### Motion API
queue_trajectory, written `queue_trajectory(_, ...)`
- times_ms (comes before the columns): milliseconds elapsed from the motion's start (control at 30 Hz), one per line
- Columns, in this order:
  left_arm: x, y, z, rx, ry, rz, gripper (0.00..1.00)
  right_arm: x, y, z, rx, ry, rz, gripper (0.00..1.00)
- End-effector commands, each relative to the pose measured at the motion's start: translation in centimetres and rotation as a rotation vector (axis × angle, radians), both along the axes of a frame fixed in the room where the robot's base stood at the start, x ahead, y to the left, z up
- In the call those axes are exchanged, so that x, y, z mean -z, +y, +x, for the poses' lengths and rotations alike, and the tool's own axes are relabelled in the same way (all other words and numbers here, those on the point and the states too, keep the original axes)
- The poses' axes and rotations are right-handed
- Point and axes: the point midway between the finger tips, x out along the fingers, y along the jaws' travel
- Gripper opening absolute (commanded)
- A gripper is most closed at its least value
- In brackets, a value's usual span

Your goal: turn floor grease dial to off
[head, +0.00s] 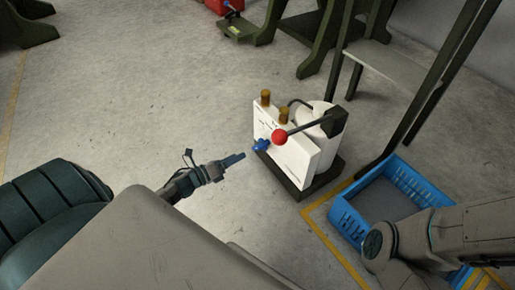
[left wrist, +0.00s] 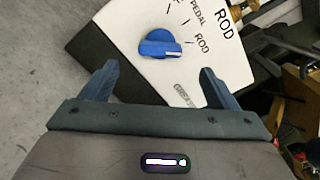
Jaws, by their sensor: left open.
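The floor grease unit (head: 293,148) is a white-fronted box on a dark base, standing on the floor right of centre in the head view. Its blue dial (head: 261,145) sits on the left part of the front; it also shows in the left wrist view (left wrist: 160,45), beside a panel (left wrist: 190,72) with the printed words PEDAL and ROD. The dial's raised bar lies roughly crosswise in that view. My left gripper (head: 238,158) is open and empty, just left of the dial and apart from it. Its two fingers (left wrist: 158,82) are spread either side below the dial in the wrist view.
A lever with a red ball (head: 279,136) reaches over the unit's front, close to the dial. Brass fittings (head: 265,97) stand on top. A blue crate (head: 353,222) is on the floor at right. The floor left of the unit is clear.

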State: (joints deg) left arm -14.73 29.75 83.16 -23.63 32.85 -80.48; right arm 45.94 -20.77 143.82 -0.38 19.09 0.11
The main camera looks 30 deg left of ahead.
Motion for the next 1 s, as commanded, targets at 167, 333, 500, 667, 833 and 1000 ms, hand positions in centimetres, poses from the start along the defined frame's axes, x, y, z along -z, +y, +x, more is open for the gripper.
queue_trajectory(167, 0.2, -1.2, 3.0, -0.001, -0.006, -0.001, 0.82, 1.4, 0.0, 0.3, -0.002, 0.016, -0.004, 0.36)
queue_trajectory(333, 0.1, -2.5, 6.0, -0.002, -0.005, -0.002, 0.82, 2.3, 0.1, 0.5, -0.004, 0.029, -0.007, 0.36)
queue_trajectory(500, 0.0, -3.4, 8.2, -0.002, -0.003, -0.002, 0.82, 2.7, 0.1, 0.6, -0.005, 0.032, -0.008, 0.36)
queue_trajectory(667, -0.1, -3.8, 9.1, -0.002, -0.002, -0.002, 0.82, 2.9, 0.1, 0.6, -0.005, 0.032, -0.008, 0.36)
queue_trajectory(833, -0.1, -3.8, 9.2, -0.002, -0.001, -0.001, 0.82, 2.9, 0.1, 0.6, -0.006, 0.032, -0.007, 0.36)
queue_trajectory(1000, -0.1, -3.8, 9.1, -0.002, -0.001, -0.001, 0.70, 2.9, 0.1, 0.6, -0.006, 0.032, -0.007, 0.36)
